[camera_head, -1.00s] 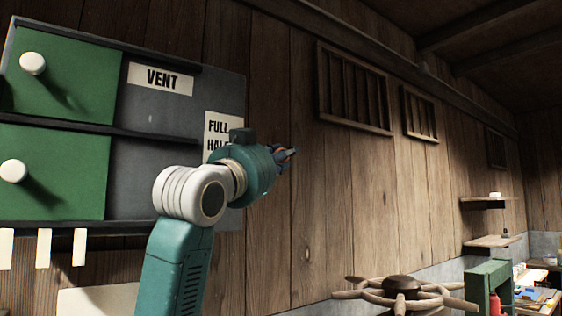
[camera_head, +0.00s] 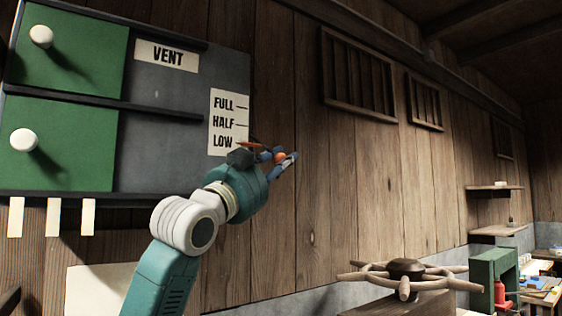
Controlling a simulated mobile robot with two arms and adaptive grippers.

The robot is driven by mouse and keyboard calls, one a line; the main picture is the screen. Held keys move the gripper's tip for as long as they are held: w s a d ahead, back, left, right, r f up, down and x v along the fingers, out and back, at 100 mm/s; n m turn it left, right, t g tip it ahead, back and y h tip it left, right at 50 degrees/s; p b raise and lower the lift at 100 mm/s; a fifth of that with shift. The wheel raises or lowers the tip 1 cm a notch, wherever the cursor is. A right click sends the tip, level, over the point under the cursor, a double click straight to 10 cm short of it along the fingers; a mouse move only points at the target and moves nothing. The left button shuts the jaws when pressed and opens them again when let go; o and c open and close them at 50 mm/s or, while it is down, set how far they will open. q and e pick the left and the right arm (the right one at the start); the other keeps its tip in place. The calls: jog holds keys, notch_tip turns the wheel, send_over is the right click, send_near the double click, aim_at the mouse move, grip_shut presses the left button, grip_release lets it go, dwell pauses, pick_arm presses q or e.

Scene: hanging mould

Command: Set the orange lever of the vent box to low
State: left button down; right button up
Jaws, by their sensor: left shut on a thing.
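The vent box (camera_head: 165,155) hangs on the plank wall at the left, with a VENT sign (camera_head: 167,56). Its white scale label (camera_head: 223,122) reads FULL, HALF and LOW from top to bottom. The orange lever (camera_head: 252,144) shows at the box's right edge, about level with LOW, its pointer end near that word. My left gripper (camera_head: 288,158) comes from below and is shut on the orange lever's outer end. The gripper body hides part of the lever and the label's lower edge. My right gripper is not in view.
Two green doors with white knobs (camera_head: 41,37) (camera_head: 24,140) fill the box's left side. A spoked wooden wheel (camera_head: 405,270) stands at lower right. Slatted vents (camera_head: 372,80) and small shelves (camera_head: 495,187) are on the wall. The wall right of the gripper is clear.

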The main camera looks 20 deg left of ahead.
pick_arm(q)
jog(key=shift+w+d+f, duration=0.1)
jog(key=shift+f, duration=0.2)
jog(key=c, duration=1.6)
grip_release()
jog(key=shift+o, duration=0.7)
jog(key=shift+r, duration=0.15)
jog(key=v, duration=1.2)
